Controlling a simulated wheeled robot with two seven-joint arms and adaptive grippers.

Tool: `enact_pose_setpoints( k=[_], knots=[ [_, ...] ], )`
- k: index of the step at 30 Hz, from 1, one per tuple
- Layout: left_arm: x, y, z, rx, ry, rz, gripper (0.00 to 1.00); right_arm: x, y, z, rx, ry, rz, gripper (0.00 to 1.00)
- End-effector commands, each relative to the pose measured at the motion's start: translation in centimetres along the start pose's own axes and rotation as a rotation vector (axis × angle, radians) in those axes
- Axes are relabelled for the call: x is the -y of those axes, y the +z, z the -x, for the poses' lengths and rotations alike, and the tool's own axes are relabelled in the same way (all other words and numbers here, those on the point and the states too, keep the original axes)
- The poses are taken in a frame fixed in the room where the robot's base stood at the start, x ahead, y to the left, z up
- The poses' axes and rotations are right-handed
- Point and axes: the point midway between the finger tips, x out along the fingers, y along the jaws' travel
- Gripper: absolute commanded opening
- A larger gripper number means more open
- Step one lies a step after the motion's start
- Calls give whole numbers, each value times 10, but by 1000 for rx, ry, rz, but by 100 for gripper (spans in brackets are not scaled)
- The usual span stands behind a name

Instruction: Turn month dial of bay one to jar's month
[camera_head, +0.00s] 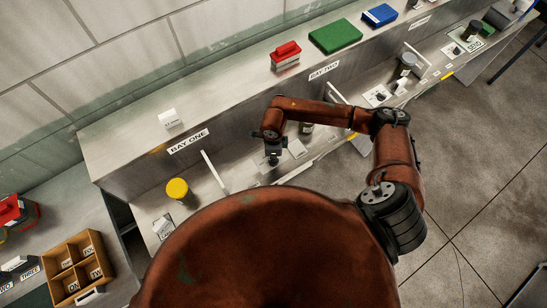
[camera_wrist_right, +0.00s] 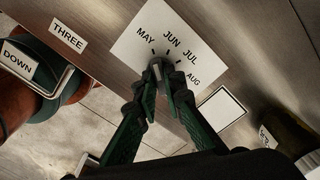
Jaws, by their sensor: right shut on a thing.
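The dial's white plate (camera_wrist_right: 136,48) reads MAY, JUN, JUL and AUG, with black tick marks around the knob. Which month the knob points to is hard to tell. A dark jar (camera_wrist_right: 282,132) stands at the right edge with a pale label, too cut off to read. The dark jar also shows in the head view (camera_head: 306,128). My left gripper is not in view.
A yellow-lidded jar (camera_head: 177,189) and an upright white divider (camera_head: 213,172) stand left of my gripper. A blank framed card (camera_wrist_right: 222,108) lies beside the dial. Labels THREE (camera_wrist_right: 67,37) and DOWN (camera_wrist_right: 18,59) show at left. A wooden compartment box (camera_head: 78,263) stands lower left.

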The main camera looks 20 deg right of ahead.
Motion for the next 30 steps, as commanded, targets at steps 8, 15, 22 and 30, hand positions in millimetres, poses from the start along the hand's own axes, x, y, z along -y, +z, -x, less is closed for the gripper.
enact_pose_setpoints(
  k=[8,15,22,30],
  knots=[
    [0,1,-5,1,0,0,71,1,0,0,0,-2,-182,0],
    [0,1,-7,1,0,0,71,1,0,0,0,-2,-375,0],
    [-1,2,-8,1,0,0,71,2,0,1,0,-2,-525,0],
    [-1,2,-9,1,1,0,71,2,0,1,0,-2,-624,0]
  ],
)
